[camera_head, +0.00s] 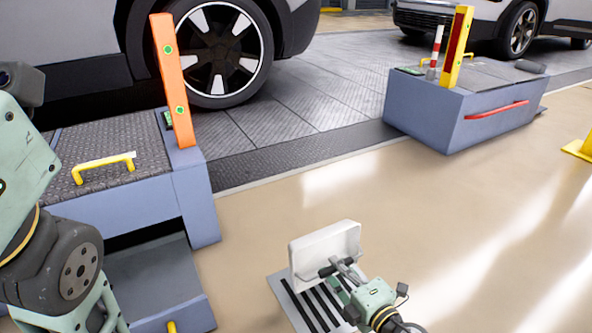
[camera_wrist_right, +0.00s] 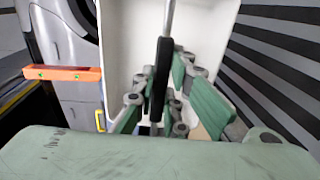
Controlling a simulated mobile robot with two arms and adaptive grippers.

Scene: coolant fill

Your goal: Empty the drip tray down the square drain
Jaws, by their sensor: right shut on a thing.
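The white drip tray (camera_head: 323,246) is tipped steeply, almost on edge, above the square drain. The drain (camera_head: 289,303) is a light frame with dark slots in the floor, at the bottom middle of the head view. My right gripper (camera_head: 345,272) is shut on the tray's dark handle (camera_wrist_right: 158,80). In the right wrist view the tray's white body (camera_wrist_right: 122,45) fills the middle behind the fingers, and dark slats of the drain (camera_wrist_right: 268,62) show at right. I cannot see any liquid. Only my left arm's links show at left; its gripper is out of frame.
A blue-grey lift block with a yellow handle (camera_head: 103,165) and an orange post (camera_head: 173,82) stands at left. Another block (camera_head: 455,115) with a red handle stands at upper right. A car wheel (camera_head: 213,50) is behind. The beige floor right of the drain is clear.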

